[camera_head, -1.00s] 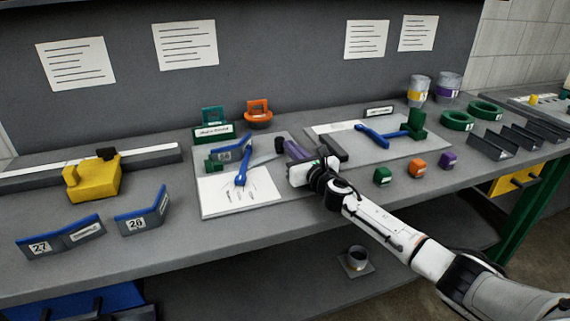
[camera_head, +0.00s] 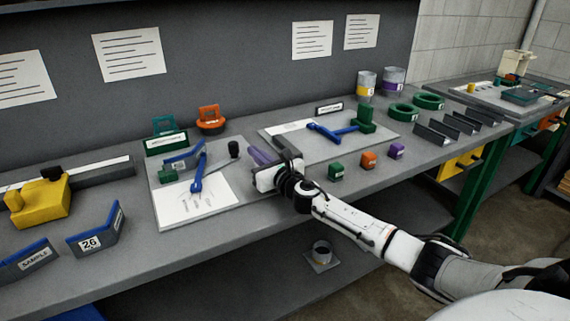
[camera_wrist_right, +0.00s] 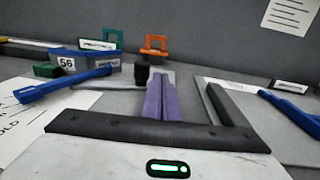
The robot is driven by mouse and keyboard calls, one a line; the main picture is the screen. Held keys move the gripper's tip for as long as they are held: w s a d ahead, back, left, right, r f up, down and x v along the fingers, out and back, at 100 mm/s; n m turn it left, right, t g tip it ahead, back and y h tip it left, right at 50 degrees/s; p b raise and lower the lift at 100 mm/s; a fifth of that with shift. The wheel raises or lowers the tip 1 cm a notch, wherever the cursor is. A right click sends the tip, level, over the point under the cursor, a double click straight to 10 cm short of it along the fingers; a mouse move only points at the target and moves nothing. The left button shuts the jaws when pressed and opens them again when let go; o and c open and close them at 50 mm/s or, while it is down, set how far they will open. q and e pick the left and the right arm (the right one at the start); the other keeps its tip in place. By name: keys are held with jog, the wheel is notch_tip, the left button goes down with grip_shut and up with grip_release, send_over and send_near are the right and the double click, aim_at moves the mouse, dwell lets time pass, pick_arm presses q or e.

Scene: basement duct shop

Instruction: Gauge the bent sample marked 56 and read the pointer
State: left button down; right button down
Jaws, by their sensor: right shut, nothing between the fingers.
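The bent sample marked 56 (camera_wrist_right: 66,63) has a grey body and blue edge. It sits in the gauge at the left of the wrist view, and in the head view (camera_head: 183,158) its number is not legible. A blue pointer (camera_head: 198,174) lies across the gauge's white board (camera_head: 222,203), over printed marks too small to read. A green block (camera_head: 167,175) and a black knob (camera_head: 234,149) are on the same gauge. My right gripper (camera_head: 262,156), with purple fingers (camera_wrist_right: 161,98), is shut and empty, just right of the knob and apart from the sample. My left gripper is out of view.
A second board with a blue arm (camera_head: 333,133) and green block lies to the right. Small green (camera_head: 336,172), orange (camera_head: 368,160) and purple (camera_head: 396,151) blocks line the bench front. Sample 26 (camera_head: 95,232) and a yellow tool (camera_head: 40,203) stand at left.

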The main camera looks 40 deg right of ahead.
jog(key=s, duration=0.3)
jog(key=s+d, duration=0.1)
jog(key=s, duration=0.2)
jog(key=s+d, duration=0.1)
jog(key=s, duration=0.2)
jog(key=shift+s+d, duration=0.15)
jog(key=shift+d, duration=0.05)
jog(key=shift+s+d+r+b, duration=0.1)
jog(key=shift+s+b, duration=0.2)
jog(key=shift+s, duration=0.2)
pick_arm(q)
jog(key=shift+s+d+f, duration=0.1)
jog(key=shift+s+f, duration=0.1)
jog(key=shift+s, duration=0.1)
